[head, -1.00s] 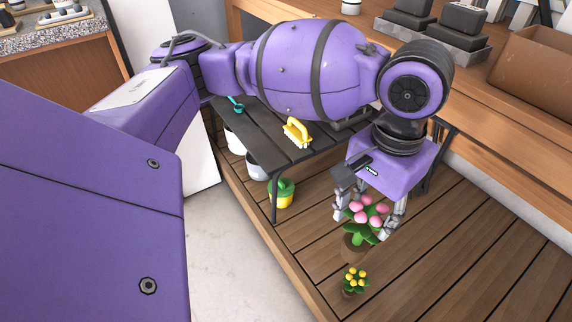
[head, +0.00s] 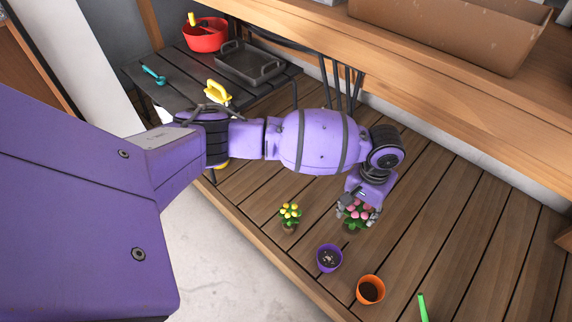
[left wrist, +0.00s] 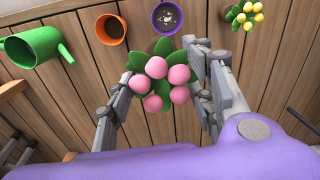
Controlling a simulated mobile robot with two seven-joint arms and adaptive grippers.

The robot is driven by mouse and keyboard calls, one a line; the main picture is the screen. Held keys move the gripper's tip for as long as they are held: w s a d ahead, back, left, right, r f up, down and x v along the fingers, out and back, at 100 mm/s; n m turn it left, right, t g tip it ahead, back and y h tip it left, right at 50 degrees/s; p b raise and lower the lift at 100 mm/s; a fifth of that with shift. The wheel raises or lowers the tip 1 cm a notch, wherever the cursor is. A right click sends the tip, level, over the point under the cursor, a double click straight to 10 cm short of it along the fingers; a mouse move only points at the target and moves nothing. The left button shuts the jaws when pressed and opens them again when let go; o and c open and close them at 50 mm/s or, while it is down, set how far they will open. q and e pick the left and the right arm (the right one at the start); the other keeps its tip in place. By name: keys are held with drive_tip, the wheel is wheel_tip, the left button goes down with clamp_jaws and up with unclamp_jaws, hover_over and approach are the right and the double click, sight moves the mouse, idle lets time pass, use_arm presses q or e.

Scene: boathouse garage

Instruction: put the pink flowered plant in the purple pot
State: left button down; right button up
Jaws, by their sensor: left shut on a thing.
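The pink flowered plant (head: 360,212) has round pink blooms, green leaves and a brown base. My left gripper (head: 355,210) is shut on it, with one finger on each side of the plant in the left wrist view (left wrist: 163,75). The height of its base above the deck is hard to tell. The purple pot (head: 329,258) stands upright on the wooden deck, below and left of the plant in the head view, apart from it. Dark soil shows inside it. The purple pot also shows at the top of the left wrist view (left wrist: 167,17). My right gripper is not in view.
An orange pot (head: 370,290) with soil stands right of the purple pot. A yellow flowered plant (head: 289,216) stands to its upper left. A green watering can (left wrist: 35,45) is beyond the orange pot. A dark table (head: 190,75) and a wooden bench (head: 450,70) lie behind.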

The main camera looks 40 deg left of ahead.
use_arm(q)
drive_tip(key=s+a+f+m, duration=0.1)
drive_tip(key=s+a+f, duration=0.1)
drive_tip(key=f, duration=1.3)
drive_tip(key=shift+s+p, duration=0.35)
drive_tip(key=shift+s, duration=0.3)
drive_tip(key=shift+a, duration=0.1)
wheel_tip(320, 180, down, 5)
drive_tip(key=shift+s+f+b, duration=0.1)
drive_tip(key=shift+b, duration=0.8)
